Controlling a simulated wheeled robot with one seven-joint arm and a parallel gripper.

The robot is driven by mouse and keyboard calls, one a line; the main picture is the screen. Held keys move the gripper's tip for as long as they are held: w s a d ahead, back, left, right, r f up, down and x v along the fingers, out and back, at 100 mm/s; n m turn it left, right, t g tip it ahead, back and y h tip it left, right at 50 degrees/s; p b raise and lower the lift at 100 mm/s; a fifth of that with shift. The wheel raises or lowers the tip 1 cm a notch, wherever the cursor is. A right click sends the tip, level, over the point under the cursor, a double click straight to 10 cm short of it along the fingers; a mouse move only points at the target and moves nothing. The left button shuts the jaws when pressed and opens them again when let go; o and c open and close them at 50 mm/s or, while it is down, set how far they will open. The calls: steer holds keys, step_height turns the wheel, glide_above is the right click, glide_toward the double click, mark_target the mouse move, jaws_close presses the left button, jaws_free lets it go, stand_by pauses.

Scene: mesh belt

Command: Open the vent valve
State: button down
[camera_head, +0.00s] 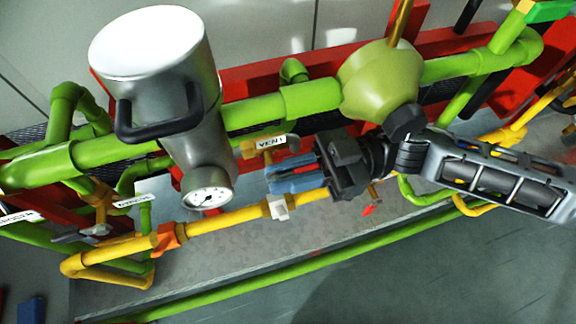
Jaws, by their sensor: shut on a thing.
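The vent valve carries a white label reading "VENT" (270,143), beside a brass-yellow valve part (251,150). My gripper (278,179), with blue fingers, reaches in from the right just below the label, in front of the valve. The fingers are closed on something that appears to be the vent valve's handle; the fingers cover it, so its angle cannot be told. A small white fitting (280,209) shows just below the fingers, at the yellow pipe (222,218).
A large metal canister (165,75) with a black handle and a round gauge (207,195) stands left of my gripper. A green bulb-shaped vessel (380,83) is above my wrist. Another labelled valve (98,205) is at left. Green pipes (262,112) run behind. Floor is clear below.

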steer(key=shift+w, duration=0.1)
steer(key=c, duration=1.2)
jaws_free()
steer(key=b+v, duration=0.1)
steer(key=v, duration=0.6)
steer(key=shift+d, duration=0.4)
steer(key=shift+w+d+f, duration=0.1)
